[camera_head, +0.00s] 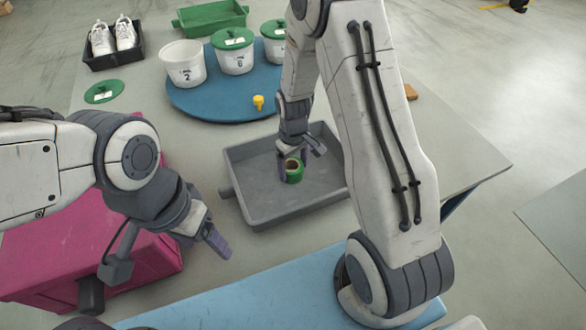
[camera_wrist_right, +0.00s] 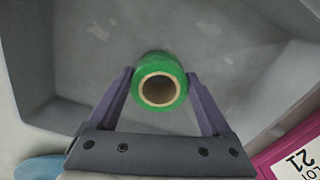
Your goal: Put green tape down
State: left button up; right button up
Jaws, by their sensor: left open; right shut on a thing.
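The green tape (camera_head: 294,174) is a small roll with a tan core, in the grey tray (camera_head: 262,217) in the head view. My right gripper (camera_head: 293,165) reaches down into the tray with its fingers around the roll. In the right wrist view the green tape (camera_wrist_right: 160,82) sits between the two purple fingers of the right gripper (camera_wrist_right: 160,90), with the grey tray floor behind it. Whether the roll touches the tray floor is hard to tell. My left gripper (camera_head: 212,238) is open and empty, in front of and left of the tray.
A blue round board (camera_head: 205,107) carries white buckets, some with green lids, and a yellow piece (camera_head: 258,102). A black tray (camera_head: 112,58) with white shoes and a green crate (camera_head: 210,18) stand behind. A magenta box (camera_head: 60,240) is at the left, below my left arm.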

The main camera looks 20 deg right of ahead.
jog(key=shift+f, duration=0.4)
jog(key=o, duration=1.2)
jog(key=shift+f, duration=0.1)
notch_tip(320, 180, up, 12)
jog(key=p, duration=0.2)
jog(key=s+a+r+n, duration=0.2)
jog(key=s+a+r, duration=0.6)
jog(key=s+a, duration=0.25)
jog(key=s+a+r, duration=0.1)
jog(key=s+a, duration=0.1)
jog(key=s, duration=0.4)
jog(key=s+a+r+n+y, duration=0.1)
jog(key=s+r, duration=0.1)
jog(key=s, duration=0.5)
jog(key=shift+a+r, duration=0.2)
jog(key=shift+a, duration=0.2)
